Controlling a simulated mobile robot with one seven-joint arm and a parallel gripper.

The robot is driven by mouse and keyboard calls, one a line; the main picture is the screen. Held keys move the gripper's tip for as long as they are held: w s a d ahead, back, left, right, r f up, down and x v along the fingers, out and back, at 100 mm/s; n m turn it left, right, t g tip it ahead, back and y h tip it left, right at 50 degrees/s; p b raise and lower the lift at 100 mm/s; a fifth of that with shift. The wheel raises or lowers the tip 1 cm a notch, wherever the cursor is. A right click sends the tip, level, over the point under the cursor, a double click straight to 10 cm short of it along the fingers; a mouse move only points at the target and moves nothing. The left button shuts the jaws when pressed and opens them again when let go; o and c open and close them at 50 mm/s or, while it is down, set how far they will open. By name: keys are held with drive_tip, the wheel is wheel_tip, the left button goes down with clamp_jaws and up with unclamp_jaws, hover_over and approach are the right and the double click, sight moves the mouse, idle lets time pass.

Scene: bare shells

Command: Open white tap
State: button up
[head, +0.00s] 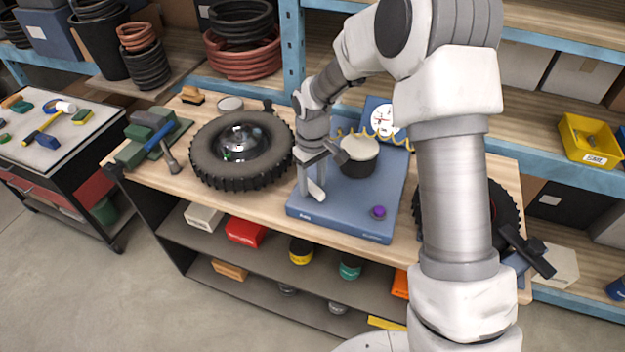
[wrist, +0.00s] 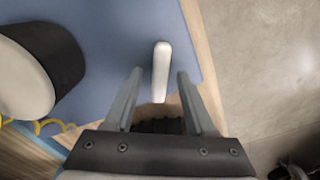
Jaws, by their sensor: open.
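The white tap (head: 317,191) shows as a small pale lever near the left front part of a blue base unit (head: 345,222). In the wrist view the white tap (wrist: 161,62) is a narrow upright bar over the blue surface. My gripper (head: 312,182) is right at it, pointing down. In the wrist view my gripper (wrist: 160,76) is open, with a finger on each side of the lever's line and gaps on both sides. I cannot tell how far the lever sits between the fingers in depth. The tap's lower part is hidden.
A black cylinder with a white top (head: 360,157), a yellow coiled hose (head: 396,141), a gauge (head: 384,119) and a purple knob (head: 378,212) are on or by the blue unit. A large tyre (head: 203,166) lies left; another wheel (head: 507,212) is at right.

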clamp_jaws()
drive_tip(key=shift+n, duration=0.3)
drive_tip(key=shift+n+b, duration=0.35)
drive_tip(key=shift+n, duration=2.25)
unclamp_jaws()
drive_tip(key=shift+r, duration=0.15)
